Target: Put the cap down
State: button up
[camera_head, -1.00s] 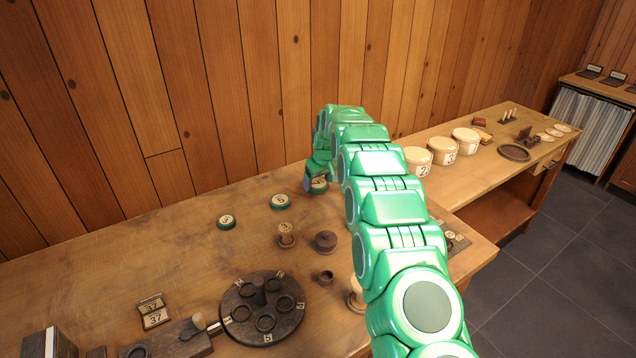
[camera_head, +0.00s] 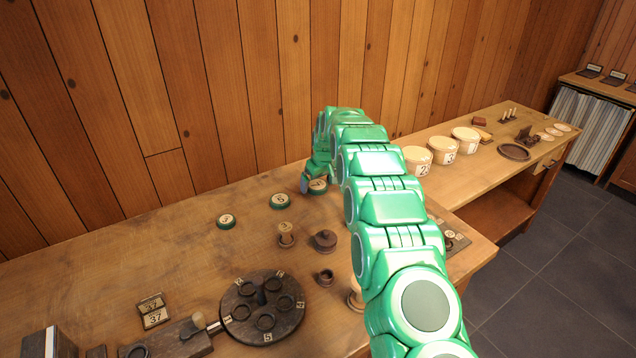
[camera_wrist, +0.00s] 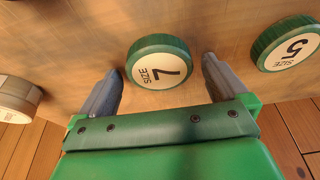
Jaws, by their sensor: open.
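A round green-rimmed cap with a pale face marked SIZE 7 (camera_wrist: 160,62) lies on the wooden bench, between and slightly beyond my fingertips in the wrist view. My gripper (camera_wrist: 160,78) is open, with a gap between each finger and the cap. In the head view my gripper (camera_head: 308,182) is at the bench's back, and this cap (camera_head: 317,185) is partly hidden by it. A similar cap marked 5 (camera_wrist: 287,44) lies to the right in the wrist view; it shows left of my gripper in the head view (camera_head: 279,201). A third green cap (camera_head: 226,221) lies farther left.
Wooden spools (camera_head: 286,236), a dark lidded pot (camera_head: 325,240) and a small dark cup (camera_head: 325,277) stand in front. A dark round holder (camera_head: 262,308) is nearer. Pale numbered tubs (camera_head: 443,151) stand on the bench to the right. The plank wall is close behind.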

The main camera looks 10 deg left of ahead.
aim_at(323, 193)
jog(key=v, duration=1.1)
jog(key=s+d+r+m+g, duration=0.1)
jog(key=s+d+r, duration=0.3)
jog(key=s+d, duration=0.4)
jog(key=s+d+r+m+h, duration=0.1)
jog(key=s+d+r+m, duration=0.1)
jog(key=s+d+r, duration=0.55)
jog(key=s+d+r+m+g, duration=0.1)
jog(key=s+d, duration=0.5)
jog(key=s, duration=0.4)
jog(key=s+d+f+m, duration=0.1)
jog(key=s+d, duration=0.3)
jog(key=s, duration=0.7)
jog(key=s+d+f+m+g+h, duration=0.1)
jog(key=s+d, duration=0.3)
jog(key=s, duration=0.8)
jog(key=s+d+f+m+g, duration=0.1)
jog(key=s+d+m, duration=0.2)
jog(key=s, duration=0.9)
jog(key=shift+s+d, duration=0.25)
jog(key=shift+d, duration=0.25)
jog(key=shift+w, duration=0.1)
